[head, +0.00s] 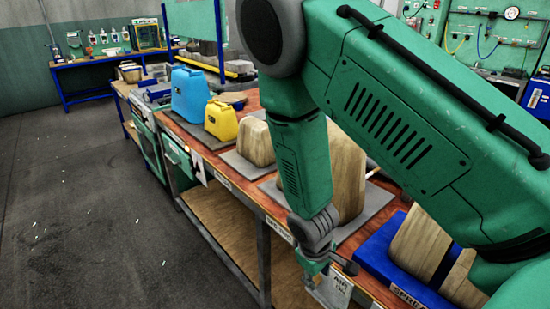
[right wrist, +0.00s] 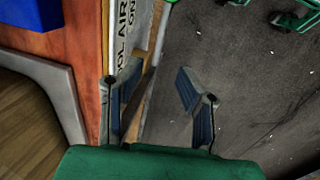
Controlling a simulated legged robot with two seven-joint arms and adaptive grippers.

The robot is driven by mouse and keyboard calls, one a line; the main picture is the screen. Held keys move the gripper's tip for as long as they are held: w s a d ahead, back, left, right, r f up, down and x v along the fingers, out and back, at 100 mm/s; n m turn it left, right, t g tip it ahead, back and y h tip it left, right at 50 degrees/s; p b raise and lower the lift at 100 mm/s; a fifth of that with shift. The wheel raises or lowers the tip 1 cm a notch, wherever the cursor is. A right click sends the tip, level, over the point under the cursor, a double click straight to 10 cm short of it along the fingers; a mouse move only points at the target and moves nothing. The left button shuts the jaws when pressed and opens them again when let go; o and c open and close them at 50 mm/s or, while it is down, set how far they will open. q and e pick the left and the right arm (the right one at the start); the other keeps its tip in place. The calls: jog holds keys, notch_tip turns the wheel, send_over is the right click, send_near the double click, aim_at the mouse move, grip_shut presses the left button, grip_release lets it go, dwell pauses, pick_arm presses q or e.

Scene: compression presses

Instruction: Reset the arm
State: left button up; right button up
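My right arm crosses the head view from the right and bends down at the bench's front edge. My right gripper (head: 322,262) hangs there, small and partly hidden by its own wrist. In the right wrist view its two fingers (right wrist: 160,98) are apart with nothing between them. One finger is close to the bench edge and a white label; the other is over the dark floor. I cannot tell whether the first finger touches the edge. My left gripper is not in view.
The wooden bench (head: 182,124) holds a blue container (head: 190,95), a yellow one (head: 221,122), wooden blocks (head: 255,141) on grey plates and a blue tray (head: 375,250) with wooden pieces. A white label (right wrist: 127,20) is on its front. The floor (head: 75,200) at left is clear.

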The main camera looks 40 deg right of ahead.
jog(key=s+a+f+y+b, duration=0.2)
jog(key=s+a+f+b, duration=0.2)
jog(key=s+a+f, duration=0.3)
jog(key=s+f, duration=0.5)
jog(key=s, duration=0.2)
jog(key=shift+s+t, duration=0.25)
jog(key=shift+t, duration=0.05)
